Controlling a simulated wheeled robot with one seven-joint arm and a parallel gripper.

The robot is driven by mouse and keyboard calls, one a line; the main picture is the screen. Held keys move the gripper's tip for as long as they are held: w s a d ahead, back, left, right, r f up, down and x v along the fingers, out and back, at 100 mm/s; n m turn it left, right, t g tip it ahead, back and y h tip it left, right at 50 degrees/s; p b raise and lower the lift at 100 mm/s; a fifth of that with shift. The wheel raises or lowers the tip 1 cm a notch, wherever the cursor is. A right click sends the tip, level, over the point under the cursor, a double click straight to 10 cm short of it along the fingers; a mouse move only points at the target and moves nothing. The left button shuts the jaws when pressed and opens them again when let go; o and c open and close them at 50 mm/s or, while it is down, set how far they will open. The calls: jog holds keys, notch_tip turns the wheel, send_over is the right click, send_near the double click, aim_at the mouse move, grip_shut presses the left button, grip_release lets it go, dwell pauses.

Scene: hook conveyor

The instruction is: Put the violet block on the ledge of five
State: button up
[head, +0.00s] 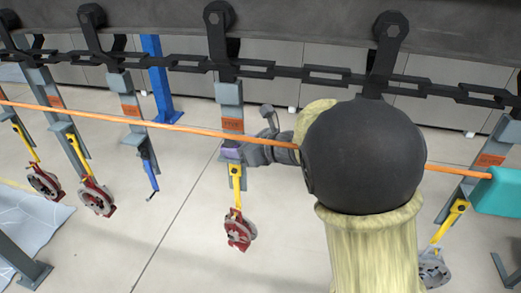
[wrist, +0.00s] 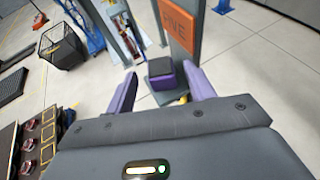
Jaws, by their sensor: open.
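The violet block (head: 231,152) sits on the ledge of a grey hanger with an orange plate (head: 232,125). In the wrist view the plate (wrist: 179,24) reads FIVE, and the block (wrist: 165,82) stands upright on the grey ledge (wrist: 146,102), its top dark. My gripper (wrist: 160,72) is open, with one violet finger on each side of the block and a gap showing on both sides. In the head view my gripper (head: 256,151) is just right of the block; my arm hides part of it.
Other hangers with orange plates (head: 55,102) hang from the chain (head: 190,62) to the left, and one (head: 490,160) to the right. An orange bar (head: 120,115) crosses in front. Below the ledge hangs a yellow link with a red-grey part (head: 238,232).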

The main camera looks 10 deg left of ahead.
jog(key=b+v, duration=0.2)
jog(key=v, duration=0.6)
jog(key=shift+s+d+r+b, duration=0.15)
jog(key=shift+d+r+b, duration=0.15)
jog(key=shift+b, duration=0.1)
jog(key=shift+f, duration=0.15)
